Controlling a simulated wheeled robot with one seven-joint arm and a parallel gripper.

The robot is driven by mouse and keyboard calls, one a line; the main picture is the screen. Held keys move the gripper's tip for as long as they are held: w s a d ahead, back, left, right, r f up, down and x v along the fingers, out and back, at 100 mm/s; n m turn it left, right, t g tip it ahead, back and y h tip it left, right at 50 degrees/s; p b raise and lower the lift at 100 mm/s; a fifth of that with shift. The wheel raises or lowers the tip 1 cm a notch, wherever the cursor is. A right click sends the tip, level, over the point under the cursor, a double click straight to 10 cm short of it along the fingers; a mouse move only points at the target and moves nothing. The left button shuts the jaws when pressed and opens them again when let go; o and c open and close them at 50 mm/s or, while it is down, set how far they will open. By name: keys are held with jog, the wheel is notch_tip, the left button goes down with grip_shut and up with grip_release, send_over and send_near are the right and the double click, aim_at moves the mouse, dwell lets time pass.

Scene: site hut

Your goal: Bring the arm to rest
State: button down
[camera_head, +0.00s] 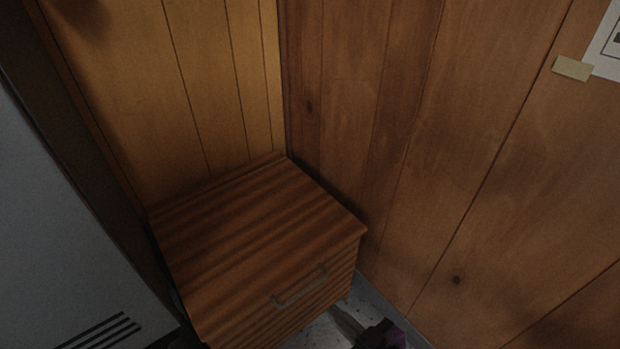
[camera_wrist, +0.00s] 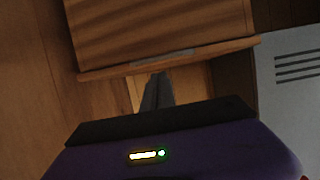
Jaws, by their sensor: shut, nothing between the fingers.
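My gripper (camera_wrist: 157,78) is shut and empty in the wrist view, its dark fingers together and pointing toward the wooden cabinet. The purple gripper body with a small lit indicator fills the bottom of that view. In the head view only part of my gripper (camera_head: 342,318) shows at the bottom edge, low beside the cabinet's right front. The rest of the arm is out of view. The striped wooden cabinet (camera_head: 250,230) stands in the corner, with a bar handle (camera_head: 300,286) on its front. It also shows in the wrist view (camera_wrist: 160,28).
A grey locker (camera_head: 60,220) with vent slots stands close on the left; it is at the right in the wrist view (camera_wrist: 290,100). Wood-panelled walls (camera_head: 480,170) close off the back and right. A taped paper (camera_head: 608,45) hangs at upper right. A strip of speckled floor shows by my gripper.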

jog(key=s+d+r+m+t+h, duration=0.45)
jog(key=d+r+m+h, duration=0.2)
jog(key=d, duration=0.35)
jog(key=s+d+r+g+h, duration=0.1)
jog(key=s+r, duration=0.1)
jog(key=s, duration=0.9)
jog(key=s+d+r, duration=0.1)
jog(key=s+r, duration=0.2)
jog(key=s, duration=0.9)
notch_tip(320, 180, up, 29)
jog(key=p, duration=2.8)
jog(key=shift+w+d+f+p, duration=0.2)
jog(key=shift+w+p, duration=0.15)
jog(key=shift+w, duration=0.1)
